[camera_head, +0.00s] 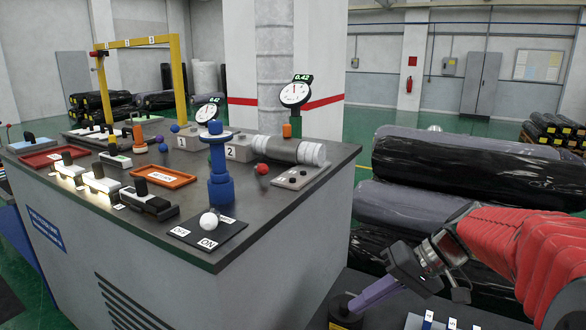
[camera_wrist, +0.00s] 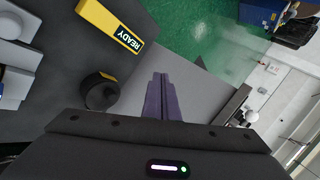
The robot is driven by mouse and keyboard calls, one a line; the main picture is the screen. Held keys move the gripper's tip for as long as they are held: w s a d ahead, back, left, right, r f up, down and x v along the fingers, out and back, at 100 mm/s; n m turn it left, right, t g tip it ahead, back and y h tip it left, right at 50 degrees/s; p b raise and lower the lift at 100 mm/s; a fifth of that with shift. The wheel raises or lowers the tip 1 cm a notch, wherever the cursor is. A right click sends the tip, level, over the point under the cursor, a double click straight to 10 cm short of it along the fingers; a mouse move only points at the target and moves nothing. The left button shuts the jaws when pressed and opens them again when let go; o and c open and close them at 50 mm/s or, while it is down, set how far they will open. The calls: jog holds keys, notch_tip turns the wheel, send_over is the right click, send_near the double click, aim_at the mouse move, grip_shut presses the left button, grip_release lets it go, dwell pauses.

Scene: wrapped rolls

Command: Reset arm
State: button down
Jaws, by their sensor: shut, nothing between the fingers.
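My gripper (camera_head: 354,303) is at the lower right of the head view, at the end of my red-sleeved arm. Its purple fingers point down and to the left, close to a round black knob (camera_head: 346,316) on a dark surface. In the wrist view my gripper (camera_wrist: 160,78) shows its two fingers pressed together with nothing between them. The black knob (camera_wrist: 100,91) lies to the left of the fingers there, with a visible gap in the picture. A yellow piece with a READY label (camera_wrist: 115,27) is above the knob. I cannot tell how high the fingertips are.
A grey console (camera_head: 230,262) with switches, red and orange trays (camera_head: 163,177), gauges (camera_head: 295,93) and a blue post (camera_head: 218,165) fills the left and middle. Black wrapped rolls (camera_head: 470,170) are stacked behind my arm. Green floor (camera_head: 375,117) shows at the back.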

jog(key=s+d+f+m+t+h, duration=0.1)
jog(key=s+t+h, duration=0.3)
jog(key=s, duration=1.2)
jog(key=shift+s+d+h, duration=0.25)
jog(key=shift+s+h, duration=0.15)
jog(key=shift+h, duration=2)
jog(key=shift+f, duration=0.1)
